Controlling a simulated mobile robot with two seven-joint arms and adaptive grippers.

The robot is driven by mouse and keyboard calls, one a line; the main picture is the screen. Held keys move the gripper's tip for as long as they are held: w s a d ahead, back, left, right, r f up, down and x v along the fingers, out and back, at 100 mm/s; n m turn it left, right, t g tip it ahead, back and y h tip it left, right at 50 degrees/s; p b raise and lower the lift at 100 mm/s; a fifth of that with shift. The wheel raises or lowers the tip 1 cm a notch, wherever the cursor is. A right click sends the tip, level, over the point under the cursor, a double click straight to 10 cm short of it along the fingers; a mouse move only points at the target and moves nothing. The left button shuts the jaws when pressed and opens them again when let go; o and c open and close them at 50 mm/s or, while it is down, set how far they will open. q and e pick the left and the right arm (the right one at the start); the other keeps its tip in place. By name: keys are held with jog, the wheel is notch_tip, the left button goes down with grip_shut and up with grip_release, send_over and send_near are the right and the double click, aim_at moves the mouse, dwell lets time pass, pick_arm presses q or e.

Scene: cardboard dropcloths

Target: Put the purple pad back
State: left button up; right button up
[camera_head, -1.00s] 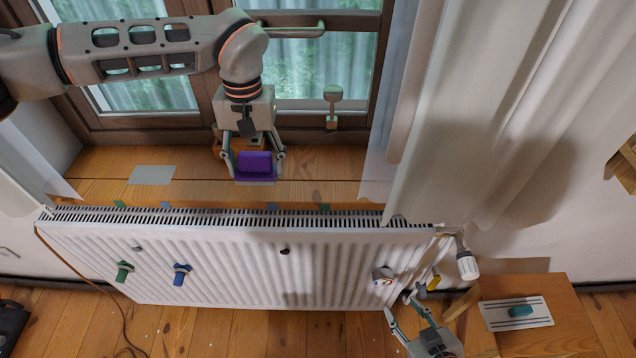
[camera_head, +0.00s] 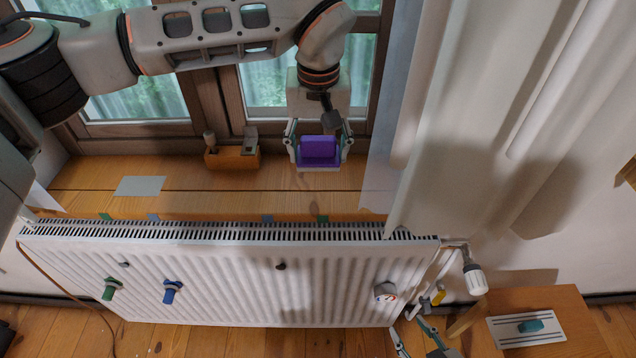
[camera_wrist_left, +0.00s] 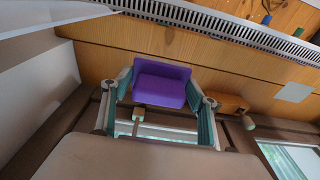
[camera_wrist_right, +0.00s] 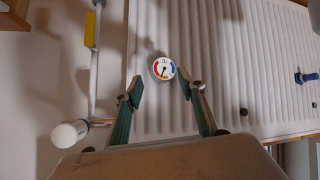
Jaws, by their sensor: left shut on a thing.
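The purple pad (camera_head: 320,149) is a small block held between the fingers of my left gripper (camera_head: 318,160), above the wooden window sill (camera_head: 220,190). It also shows in the left wrist view (camera_wrist_left: 160,84), with a finger at each side. My right gripper (camera_head: 420,342) is low at the right end of the radiator, partly cut off by the frame edge. In the right wrist view my right gripper (camera_wrist_right: 165,92) is open and empty, its fingertips on either side of the round dial in the picture.
A grey sheet (camera_head: 140,186) and a wooden block plane (camera_head: 232,156) are on the sill. The white radiator (camera_head: 230,275) carries a dial (camera_head: 386,292), a green knob (camera_head: 110,288) and a blue knob (camera_head: 172,291). A curtain (camera_head: 470,120) hangs right. A small wooden table (camera_head: 555,305) stands lower right.

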pick_arm(q)
send_over(318, 193)
jog(key=f, duration=0.5)
jog(key=shift+s, duration=0.2)
jog(key=shift+f, duration=0.3)
notch_tip(318, 193, down, 4)
jog(key=shift+f+b, duration=0.1)
jog(key=shift+b, duration=0.45)
jog(key=o, duration=1)
